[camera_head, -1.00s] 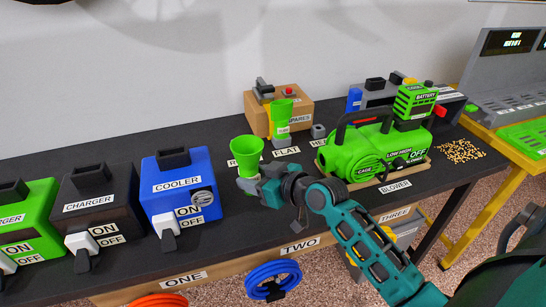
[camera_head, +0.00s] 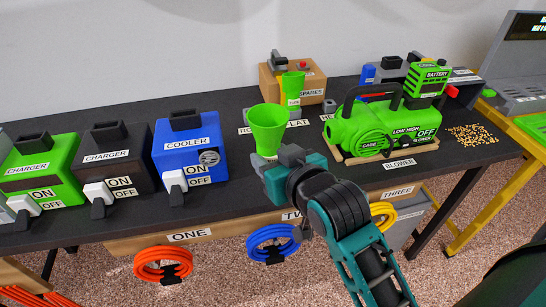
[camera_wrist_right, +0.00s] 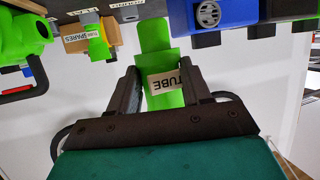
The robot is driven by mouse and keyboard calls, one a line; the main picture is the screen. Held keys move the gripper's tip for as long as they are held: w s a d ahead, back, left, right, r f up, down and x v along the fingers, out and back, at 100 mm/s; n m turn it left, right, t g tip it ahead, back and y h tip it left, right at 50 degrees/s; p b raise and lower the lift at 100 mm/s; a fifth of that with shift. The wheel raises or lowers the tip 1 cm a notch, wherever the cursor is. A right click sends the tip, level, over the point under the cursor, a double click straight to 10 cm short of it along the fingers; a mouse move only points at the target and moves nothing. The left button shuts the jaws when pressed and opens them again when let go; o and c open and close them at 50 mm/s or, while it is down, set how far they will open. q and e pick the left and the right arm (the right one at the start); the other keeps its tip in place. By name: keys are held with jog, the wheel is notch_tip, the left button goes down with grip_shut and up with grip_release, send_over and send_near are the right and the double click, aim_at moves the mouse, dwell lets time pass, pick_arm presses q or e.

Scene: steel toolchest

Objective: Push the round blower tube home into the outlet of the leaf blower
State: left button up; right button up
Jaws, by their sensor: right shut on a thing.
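The round blower tube (camera_head: 267,127) is a bright green piece, wide at its top in the head view. My right gripper (camera_head: 284,163) is shut on its lower part, in front of the ROUND and FLAT labels. In the right wrist view, the tube (camera_wrist_right: 155,35), with a TUBE label, sits between the fingers of the right gripper (camera_wrist_right: 160,82). The green leaf blower (camera_head: 372,130) stands on a wooden base to the right, apart from the tube. My left gripper is not in view.
A blue cooler (camera_head: 188,148) and two chargers stand left of the tube. A brown spares box (camera_head: 309,88) stands behind, with another green tube (camera_head: 293,85) before it. Pellets (camera_head: 470,138) lie right of the blower. Coiled hoses hang below the black bench (camera_head: 370,185).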

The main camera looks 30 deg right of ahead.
jog(key=shift+d+f, duration=0.25)
jog(key=w+d+f+n+g+h+b, duration=0.1)
jog(key=w+d+f+n+h, duration=0.1)
jog(key=w+d+f+n, duration=0.1)
jog(key=w+d+f+n+g+h+b, duration=0.1)
jog(key=w+d+f+n+h, duration=0.2)
jog(key=w+n, duration=0.2)
jog(key=w+d+f+n+h+b, duration=0.1)
jog(key=w+d+f+n+h, duration=0.1)
jog(key=w+f+n, duration=0.1)
jog(key=shift+w+d+f+n+g+h, duration=0.2)
jog(key=shift+w+f, duration=0.1)
jog(key=shift+w, duration=0.25)
jog(key=shift+w+d+f+n+g+h, duration=0.1)
jog(key=shift+w+d+f+n+g, duration=0.15)
jog(key=shift+w, duration=0.3)
jog(key=shift+w+d+n+h, duration=0.25)
jog(key=shift+w+n+h, duration=0.1)
jog(key=shift+w, duration=0.15)
jog(key=shift+f+t, duration=0.15)
jog(key=shift+t, duration=0.1)
